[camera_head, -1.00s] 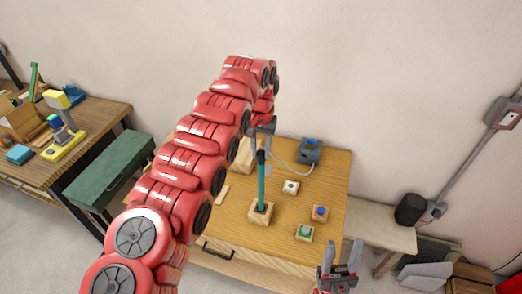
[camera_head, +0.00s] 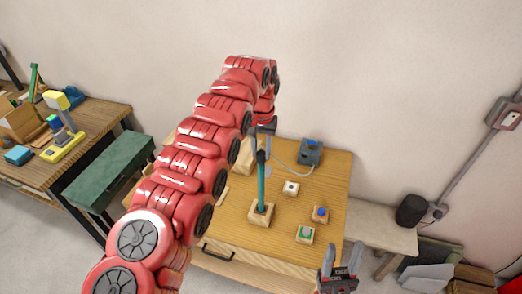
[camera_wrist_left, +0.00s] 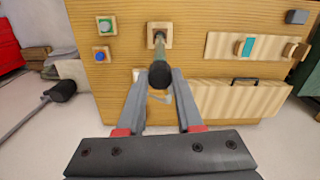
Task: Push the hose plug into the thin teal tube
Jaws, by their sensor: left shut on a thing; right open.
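The thin teal tube (camera_head: 261,186) stands upright in a wooden block (camera_head: 261,214) on the table. The dark hose plug (camera_head: 261,156) is at the tube's upper end, in line with it; I cannot tell how far it sits inside. My left gripper (camera_head: 265,143) is shut on the plug from above. In the left wrist view the round black end of the plug (camera_wrist_left: 160,74) shows between the fingers of the gripper (camera_wrist_left: 160,88), with the tube (camera_wrist_left: 159,55) running away behind it. My right gripper (camera_head: 343,256) is open and empty off the table's front right corner.
A grey device (camera_head: 309,152) with a pale hose (camera_head: 290,168) stands at the table's back right. Small blocks with white (camera_head: 290,188), blue (camera_head: 320,214) and green (camera_head: 305,234) tops lie right of the tube. A wooden rack (camera_wrist_left: 222,45) also shows in the wrist view.

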